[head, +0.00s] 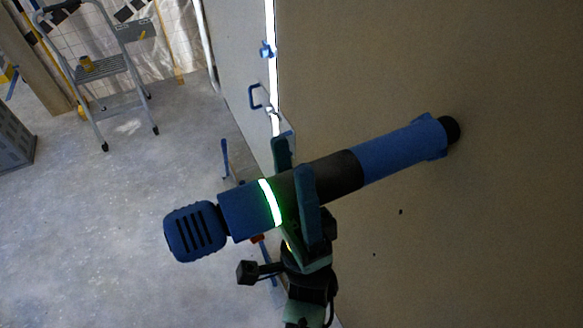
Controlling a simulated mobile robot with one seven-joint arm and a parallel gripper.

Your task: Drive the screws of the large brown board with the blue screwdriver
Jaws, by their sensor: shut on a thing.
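The large brown board (480,230) stands upright and fills the right of the head view. My gripper (293,158) is shut around the dark middle section of the blue screwdriver (395,152), with one finger on each side. The screwdriver's vented blue end points to the lower left, and a green-white ring glows near its middle. Its black nose (452,130) is at the board's face. I cannot tell whether it touches, and any screw there is hidden. Two small dark spots, one upper (401,211) and one lower (374,254), show on the board below the nose.
A grey panel with a blue handle (255,97) stands left of the board, beside a bright vertical gap (272,80). A stepladder (100,68) stands at the back left. A grey box (14,140) is at the left edge. The concrete floor (100,220) between is clear.

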